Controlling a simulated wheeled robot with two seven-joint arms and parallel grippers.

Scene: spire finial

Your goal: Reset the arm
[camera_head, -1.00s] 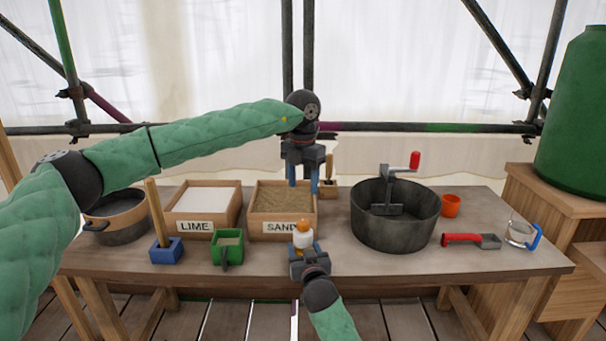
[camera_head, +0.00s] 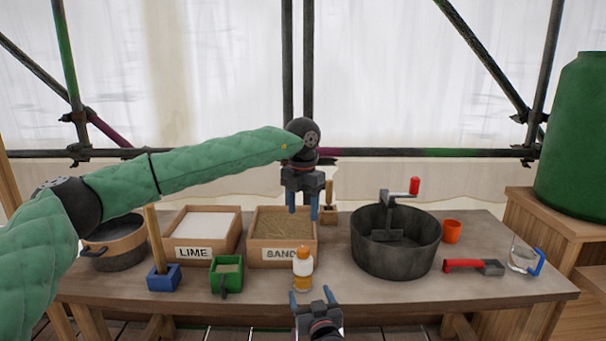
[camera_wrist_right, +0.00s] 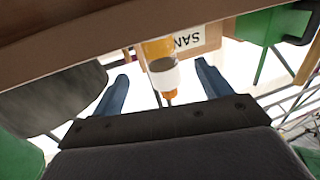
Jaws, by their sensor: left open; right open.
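My left gripper (camera_head: 304,212) is open and empty, pointing down above the right side of the sand box (camera_head: 283,254). My right gripper (camera_head: 312,297) is open at the table's front edge, with its fingers pointing toward the table. An orange and white bottle (camera_head: 302,267) stands upright on the table just beyond the right fingers, apart from them. In the right wrist view the bottle (camera_wrist_right: 162,70) shows between and beyond the open fingers (camera_wrist_right: 160,92), with nothing held.
On the table (camera_head: 400,291) stand a lime box (camera_head: 193,253), a pot (camera_head: 115,244), a blue-based holder (camera_head: 164,278), a green container (camera_head: 227,276), a dark mixing tub (camera_head: 396,252), an orange cup (camera_head: 452,231), a red-handled tool (camera_head: 464,265) and a glass jug (camera_head: 522,260). The front right is clear.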

